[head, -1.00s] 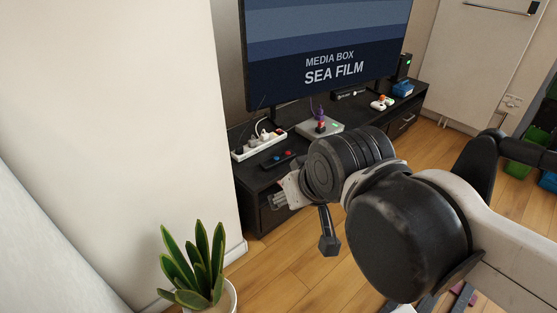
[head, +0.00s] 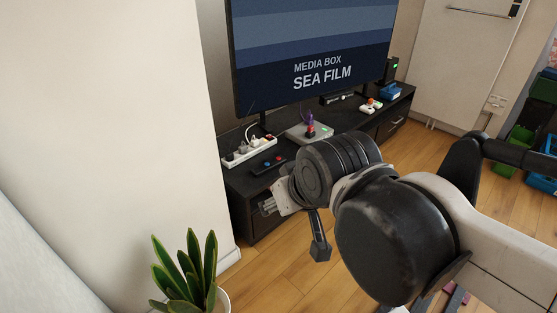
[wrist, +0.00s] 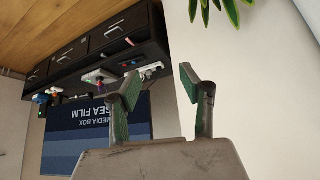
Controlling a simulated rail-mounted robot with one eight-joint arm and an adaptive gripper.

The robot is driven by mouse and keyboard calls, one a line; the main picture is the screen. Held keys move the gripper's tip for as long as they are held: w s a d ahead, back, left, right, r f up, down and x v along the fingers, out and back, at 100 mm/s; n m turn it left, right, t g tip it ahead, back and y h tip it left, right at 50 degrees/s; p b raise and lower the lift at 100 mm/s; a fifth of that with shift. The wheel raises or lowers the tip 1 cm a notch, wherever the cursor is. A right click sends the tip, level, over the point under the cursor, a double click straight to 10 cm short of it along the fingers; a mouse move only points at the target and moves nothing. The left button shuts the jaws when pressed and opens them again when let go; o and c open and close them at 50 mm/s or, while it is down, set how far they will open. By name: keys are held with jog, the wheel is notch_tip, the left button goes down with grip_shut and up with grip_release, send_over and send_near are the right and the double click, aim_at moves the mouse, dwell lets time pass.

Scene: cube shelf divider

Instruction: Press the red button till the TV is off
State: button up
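The TV (head: 315,45) is on, showing "MEDIA BOX SEA FILM"; it appears upside down in the wrist view (wrist: 95,135). A black remote (head: 269,164) with a blue and a small red button (head: 279,159) lies on the dark TV cabinet's top, near its left front. A small red piece (head: 311,131) also shows on a grey box (head: 298,134) below the screen; I cannot tell what it is. My gripper (head: 266,206) is in front of the cabinet's left end, apart from the remote. In the wrist view its two green-padded fingers (wrist: 160,84) are spread and empty.
A white power strip (head: 248,151) with plugs lies behind the remote. A white controller (head: 371,106) and a blue item (head: 390,91) are farther right on the cabinet (head: 357,126). A potted plant (head: 188,268) stands at the front left beside the white wall. Wooden floor lies open before the cabinet.

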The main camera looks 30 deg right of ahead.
grip_shut()
dwell(1.3)
